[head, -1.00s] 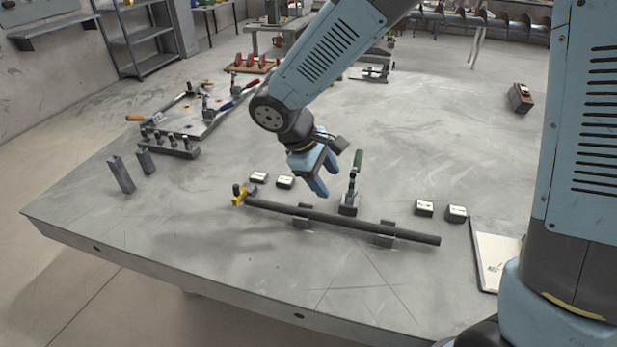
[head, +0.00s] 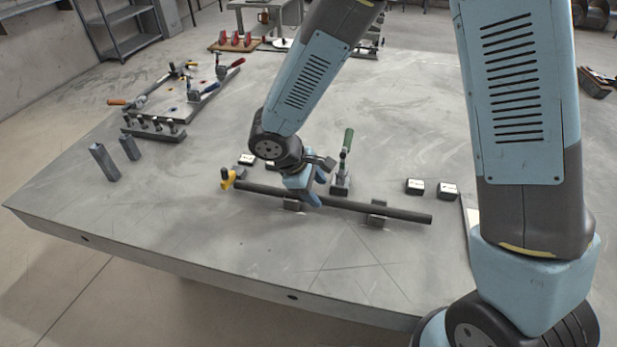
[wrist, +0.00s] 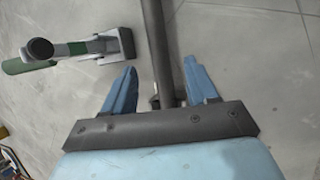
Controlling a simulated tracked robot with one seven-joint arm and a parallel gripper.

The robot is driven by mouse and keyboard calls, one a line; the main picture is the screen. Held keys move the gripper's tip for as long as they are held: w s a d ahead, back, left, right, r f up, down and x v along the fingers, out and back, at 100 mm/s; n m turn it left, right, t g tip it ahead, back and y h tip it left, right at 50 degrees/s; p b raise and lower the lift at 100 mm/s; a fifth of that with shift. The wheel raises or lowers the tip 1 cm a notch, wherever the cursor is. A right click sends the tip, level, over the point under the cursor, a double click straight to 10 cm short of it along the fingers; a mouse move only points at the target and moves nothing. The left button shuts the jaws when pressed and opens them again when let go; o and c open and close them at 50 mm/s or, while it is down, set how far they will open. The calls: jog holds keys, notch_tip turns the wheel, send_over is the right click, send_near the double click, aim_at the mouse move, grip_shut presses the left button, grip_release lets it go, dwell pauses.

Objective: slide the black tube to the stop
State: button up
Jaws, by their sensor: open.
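The long black tube (head: 375,208) lies across two small dark support blocks (head: 377,214) on the grey table. The yellow stop (head: 227,180) stands at the tube's left end; I cannot tell whether they touch. My gripper (head: 313,192) is low over the tube's left half and hides part of it. In the wrist view the tube (wrist: 156,40) runs between the two open blue fingers, with space on both sides. A clamp with a green handle (head: 347,141) stands behind the tube, handle upright. It also shows left of the fingers in the wrist view (wrist: 90,48).
Two small labelled blocks (head: 431,188) sit behind the tube's right end. Similar blocks sit behind its left end. Two grey posts (head: 104,162) and a fixture plate (head: 185,95) with clamps are at the left. The table front is clear.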

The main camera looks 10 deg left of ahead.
aim_at(319, 197)
jog(key=shift+x, duration=2.25)
jog(key=shift+c, duration=0.2)
grip_shut()
jog(key=shift+a, duration=0.7)
jog(key=shift+o, duration=0.2)
grip_release()
jog(key=v, duration=1.3)
jog(key=shift+r, duration=0.3)
